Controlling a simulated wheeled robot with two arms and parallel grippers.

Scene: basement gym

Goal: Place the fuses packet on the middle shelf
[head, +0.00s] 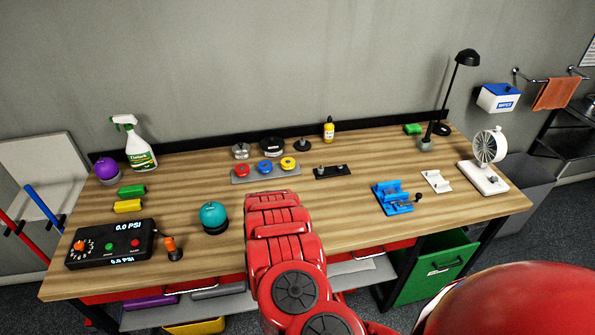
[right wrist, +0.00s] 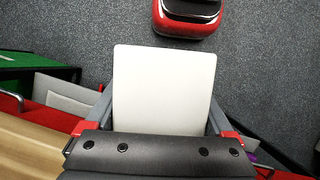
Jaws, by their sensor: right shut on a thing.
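A flat white packet (right wrist: 164,85) with a blank face is held in my right gripper (right wrist: 162,112) in the right wrist view. The grey fingers are at its left and right sides, and the packet sticks out beyond them over the dark floor. No label shows, so I cannot read whether it is the fuses packet. In the head view my red right arm reaches over the bench front, and its gripper and the packet are hidden. My left gripper is not in view. I cannot tell which shelf is the middle shelf; a dark shelf unit (head: 571,142) stands at the far right.
The wooden workbench (head: 330,225) holds a spray bottle (head: 135,145), a pressure box (head: 110,245), a teal ball (head: 213,216), a blue vise (head: 396,199) and a fan (head: 489,148). In the right wrist view, the bench edge (right wrist: 28,150) is at lower left.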

